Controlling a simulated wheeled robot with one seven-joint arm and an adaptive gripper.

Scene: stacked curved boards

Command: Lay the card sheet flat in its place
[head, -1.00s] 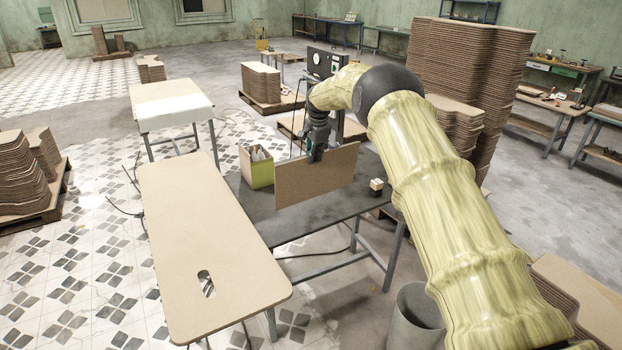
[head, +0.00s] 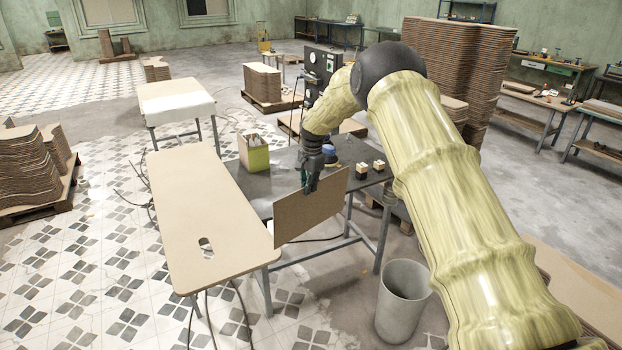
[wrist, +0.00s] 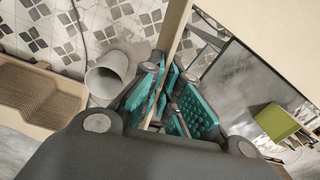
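The card sheet (head: 310,214) is a brown rectangle, held upright on its long edge. My gripper (head: 311,187) is shut on its top edge, near the middle. The sheet hangs in front of the dark table (head: 262,187), beside the right end of the pale board. In the wrist view the teal finger pads (wrist: 178,100) sit on both sides of the sheet (wrist: 172,32), seen nearly edge-on. The sheet's far face and its lower contact, if any, cannot be told.
A long pale board (head: 205,205) with a slot lies left of the sheet. A green-and-tan box (head: 254,158) and two small blocks (head: 362,171) stand on the dark table. A grey bin (head: 403,300) stands on the floor. Stacked boards (head: 455,60) stand behind my arm.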

